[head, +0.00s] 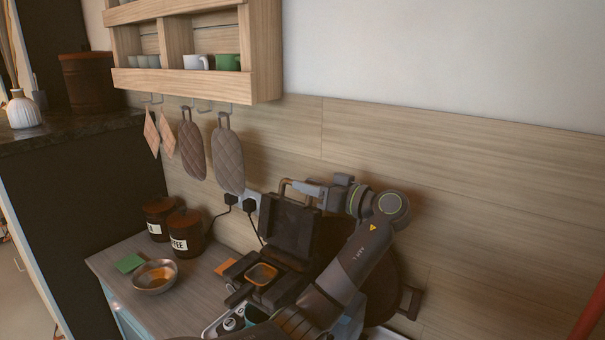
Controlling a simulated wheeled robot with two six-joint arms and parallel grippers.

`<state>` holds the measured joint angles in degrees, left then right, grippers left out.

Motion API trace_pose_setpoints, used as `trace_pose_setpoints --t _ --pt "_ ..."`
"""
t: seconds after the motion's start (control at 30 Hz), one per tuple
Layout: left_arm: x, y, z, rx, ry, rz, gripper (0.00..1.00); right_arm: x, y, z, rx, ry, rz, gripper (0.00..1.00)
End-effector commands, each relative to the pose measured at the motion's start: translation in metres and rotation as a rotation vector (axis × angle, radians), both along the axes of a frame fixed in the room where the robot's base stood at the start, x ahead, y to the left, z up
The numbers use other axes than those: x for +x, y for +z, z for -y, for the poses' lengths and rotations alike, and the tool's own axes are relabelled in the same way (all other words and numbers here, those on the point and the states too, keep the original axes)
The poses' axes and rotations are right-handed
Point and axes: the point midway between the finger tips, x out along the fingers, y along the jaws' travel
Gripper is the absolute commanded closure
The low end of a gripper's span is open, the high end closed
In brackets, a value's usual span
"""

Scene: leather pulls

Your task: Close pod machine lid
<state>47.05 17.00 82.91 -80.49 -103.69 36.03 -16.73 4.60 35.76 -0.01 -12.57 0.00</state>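A dark appliance, apparently the pod machine, stands on the counter against the wall; it looks more like a hinged press. Its lid (291,228) is raised nearly upright, with a bronze handle (284,183) at the top. Its lower part (284,288) holds an orange-brown square piece (262,273). My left gripper (300,187) is at the lid's top edge, pointing left, beside the handle. It seems close to or touching the handle; I cannot tell whether its fingers are parted. My arm hides the machine's right side. My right gripper is out of view.
A metal bowl (155,276), a green cloth (130,263) and two dark canisters (186,233) are left of the machine. Oven mitts (228,159) hang under the wall shelf (190,79). A dark round board and tray are partly behind my arm.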

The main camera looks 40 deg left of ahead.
Motion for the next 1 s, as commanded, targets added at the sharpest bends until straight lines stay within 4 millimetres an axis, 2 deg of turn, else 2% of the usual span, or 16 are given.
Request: trace_pose_setpoints --t 0.03,0.2,0.5,0.57,0.8,1.0 --pt "-0.001 0.003 -0.008 0.001 0.002 -0.002 0.64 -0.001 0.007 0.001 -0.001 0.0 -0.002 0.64" --pt "-0.002 0.001 -0.02 0.0 0.0 -0.001 0.64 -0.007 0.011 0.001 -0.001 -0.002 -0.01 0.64" --pt "-0.002 -0.001 -0.023 -0.001 0.0 0.0 0.64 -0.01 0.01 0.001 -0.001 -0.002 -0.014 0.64" --pt "-0.002 -0.001 -0.023 -0.001 0.0 0.0 0.69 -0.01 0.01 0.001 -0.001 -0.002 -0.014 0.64" --pt "-0.002 -0.001 -0.023 -0.001 -0.001 0.0 1.0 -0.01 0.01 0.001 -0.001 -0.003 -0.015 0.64" --pt "-0.002 -0.001 -0.023 -0.001 -0.001 0.0 1.0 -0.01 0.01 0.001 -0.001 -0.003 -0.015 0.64"
